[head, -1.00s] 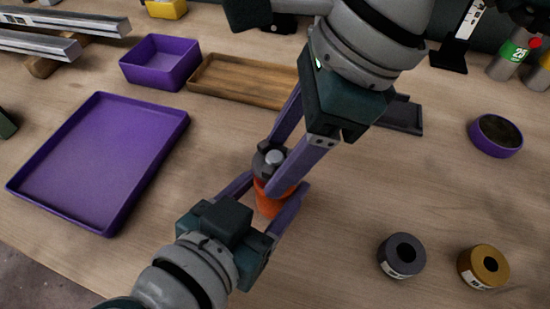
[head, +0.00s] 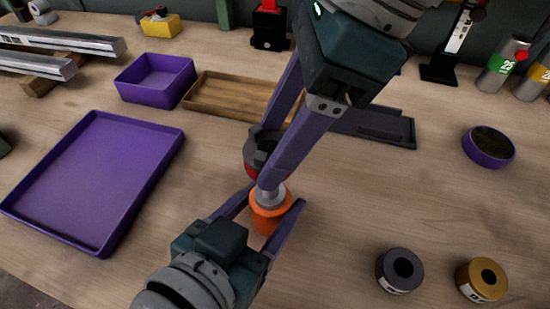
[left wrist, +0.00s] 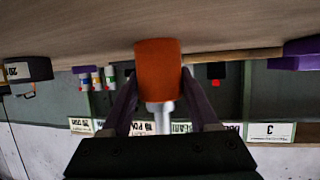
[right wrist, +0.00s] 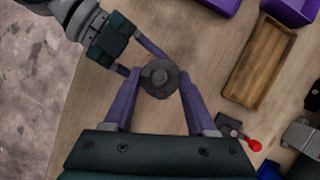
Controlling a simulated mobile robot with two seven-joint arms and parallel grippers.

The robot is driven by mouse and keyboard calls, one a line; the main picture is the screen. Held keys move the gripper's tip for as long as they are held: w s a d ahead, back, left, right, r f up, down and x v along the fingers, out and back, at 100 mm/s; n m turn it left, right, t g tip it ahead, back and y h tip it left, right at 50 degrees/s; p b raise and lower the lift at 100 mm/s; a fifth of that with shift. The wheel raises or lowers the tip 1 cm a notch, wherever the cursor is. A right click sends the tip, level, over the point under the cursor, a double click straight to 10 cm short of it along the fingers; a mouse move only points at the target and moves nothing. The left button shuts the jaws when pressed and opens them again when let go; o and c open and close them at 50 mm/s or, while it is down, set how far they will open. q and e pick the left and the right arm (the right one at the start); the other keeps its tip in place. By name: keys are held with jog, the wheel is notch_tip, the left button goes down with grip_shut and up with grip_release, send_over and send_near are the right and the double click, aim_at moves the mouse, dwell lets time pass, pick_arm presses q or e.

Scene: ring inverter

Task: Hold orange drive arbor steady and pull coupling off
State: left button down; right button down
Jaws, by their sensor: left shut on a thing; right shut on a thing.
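The orange drive arbor (head: 270,215) stands upright on the bench, its silver shaft (head: 271,194) bare at the top. My left gripper (head: 273,203) is shut around the orange body. In the left wrist view, upside down, the arbor (left wrist: 158,72) and shaft (left wrist: 159,116) sit between its fingers. My right gripper (head: 262,158) is shut on the coupling (head: 258,166), a dark grey ring with a red lower part, held above the arbor. Its bore looks empty in the head view. In the right wrist view, the coupling (right wrist: 150,86) lines up over the shaft.
A purple tray (head: 40,190) and purple bin (head: 150,92) are on the left. A wooden tray (head: 225,95) and dark tray (head: 385,128) lie behind. A grey ring (head: 388,268), gold ring (head: 470,278) and purple round dish (head: 472,150) are on the right.

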notch_tip(320, 180, up, 5)
jog(key=shift+r, duration=0.1)
pick_arm(q)
jog(key=shift+c, duration=0.3)
grip_release()
